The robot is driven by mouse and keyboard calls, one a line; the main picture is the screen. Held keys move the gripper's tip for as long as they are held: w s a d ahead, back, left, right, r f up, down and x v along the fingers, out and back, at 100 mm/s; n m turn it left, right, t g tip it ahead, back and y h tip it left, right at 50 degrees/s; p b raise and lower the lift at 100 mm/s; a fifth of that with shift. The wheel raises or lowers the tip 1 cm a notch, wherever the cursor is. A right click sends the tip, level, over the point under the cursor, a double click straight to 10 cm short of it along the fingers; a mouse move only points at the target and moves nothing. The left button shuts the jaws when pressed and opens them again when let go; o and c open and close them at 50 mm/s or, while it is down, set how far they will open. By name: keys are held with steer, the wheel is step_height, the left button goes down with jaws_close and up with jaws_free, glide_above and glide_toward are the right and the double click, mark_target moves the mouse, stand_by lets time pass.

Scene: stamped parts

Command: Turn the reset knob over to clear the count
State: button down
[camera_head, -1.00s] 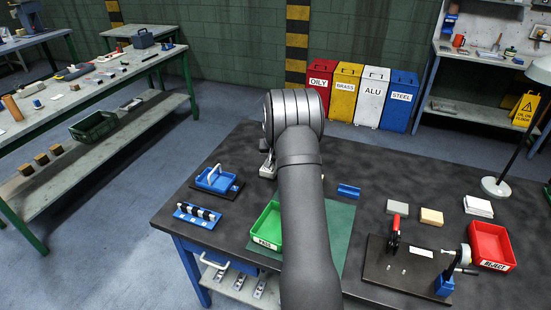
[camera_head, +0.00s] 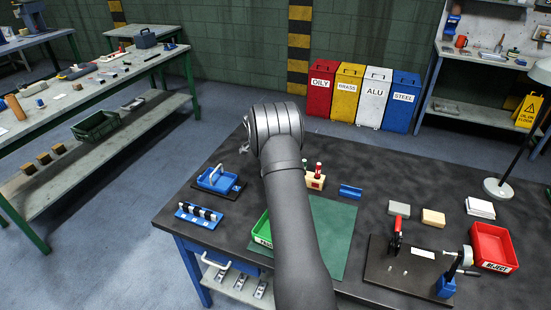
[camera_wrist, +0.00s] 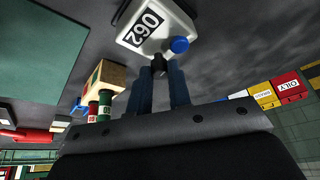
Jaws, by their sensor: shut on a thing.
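The counter (camera_wrist: 152,24) is a pale box showing 062 on a black plate, at the top of the wrist view. A round blue knob (camera_wrist: 180,45) stands on its near right edge. My gripper (camera_wrist: 159,74) reaches the counter's near side. Its two blue-grey fingers are shut on a small dark knob (camera_wrist: 158,63) at that side; I cannot tell whether this or the blue one is the reset knob. In the head view my arm hides the gripper and most or all of the counter.
A wooden block (camera_head: 315,182) with red- and green-topped gauges stands right of my arm, and shows left of the gripper in the wrist view. A blue tray (camera_head: 217,181), a green bin (camera_head: 262,229) and a blue holder (camera_head: 350,191) are nearby. The right bench holds a clamp fixture.

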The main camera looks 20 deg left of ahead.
steer(key=m+g, duration=0.1)
steer(key=m, duration=0.2)
steer(key=m+h, duration=0.1)
steer(key=m, duration=0.2)
steer(key=shift+w+a+g, duration=0.15)
steer(key=shift+w+g, duration=0.05)
steer(key=shift+g, duration=0.2)
stand_by(0.3)
steer(key=c, duration=1.3)
jaws_free()
steer(key=shift+h, duration=0.3)
steer(key=shift+c, duration=0.2)
steer(key=v, duration=1.7)
steer(key=shift+r, duration=0.3)
